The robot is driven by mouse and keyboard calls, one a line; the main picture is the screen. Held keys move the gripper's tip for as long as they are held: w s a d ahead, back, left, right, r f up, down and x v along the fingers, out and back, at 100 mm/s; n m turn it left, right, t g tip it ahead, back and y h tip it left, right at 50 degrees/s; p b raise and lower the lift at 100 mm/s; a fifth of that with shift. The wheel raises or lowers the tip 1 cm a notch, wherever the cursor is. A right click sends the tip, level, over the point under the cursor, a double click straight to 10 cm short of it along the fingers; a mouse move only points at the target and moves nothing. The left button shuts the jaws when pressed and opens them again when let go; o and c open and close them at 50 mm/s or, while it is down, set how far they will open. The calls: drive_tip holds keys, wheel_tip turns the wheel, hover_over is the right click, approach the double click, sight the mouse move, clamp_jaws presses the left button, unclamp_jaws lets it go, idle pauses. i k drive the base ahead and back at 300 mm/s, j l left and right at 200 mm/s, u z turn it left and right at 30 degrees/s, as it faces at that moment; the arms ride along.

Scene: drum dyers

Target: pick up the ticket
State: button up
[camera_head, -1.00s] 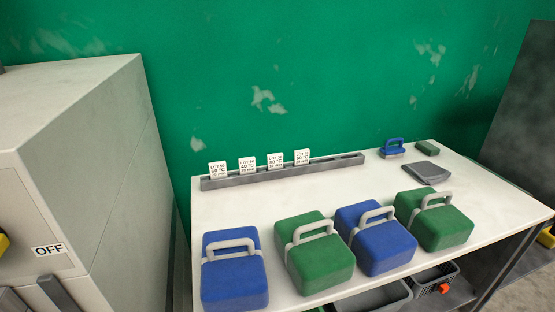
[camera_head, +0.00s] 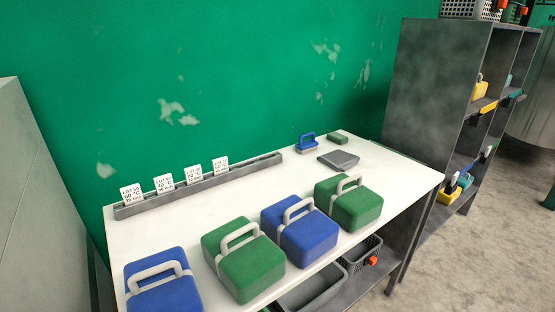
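Several white tickets stand upright in a long grey rack along the back of a white table (camera_head: 290,180). The leftmost ticket (camera_head: 132,194) reads "LOT" with a temperature and minutes. To its right stand a second ticket (camera_head: 163,184), a third ticket (camera_head: 193,174) and the rightmost ticket (camera_head: 221,166). The small print is hard to read. The right end of the grey rack (camera_head: 262,162) is empty. My gripper does not show in the view.
Blue and green handled cases, such as the green case (camera_head: 245,265), line the table's front. A blue brush (camera_head: 306,143), grey tray (camera_head: 338,160) and green block (camera_head: 337,138) lie at the back right. Grey shelves (camera_head: 430,90) stand right. A basket (camera_head: 362,255) is below.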

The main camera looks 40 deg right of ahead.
sight(454, 178)
drive_tip(key=z, duration=1.8)
drive_tip(key=i+l, duration=0.35)
drive_tip(key=i, duration=0.15)
drive_tip(key=i+l, duration=0.3)
drive_tip(key=i, duration=0.2)
drive_tip(key=i+l, duration=0.35)
drive_tip(key=i, duration=0.2)
drive_tip(key=i+l, duration=0.3)
drive_tip(key=i, duration=0.2)
drive_tip(key=u, duration=0.05)
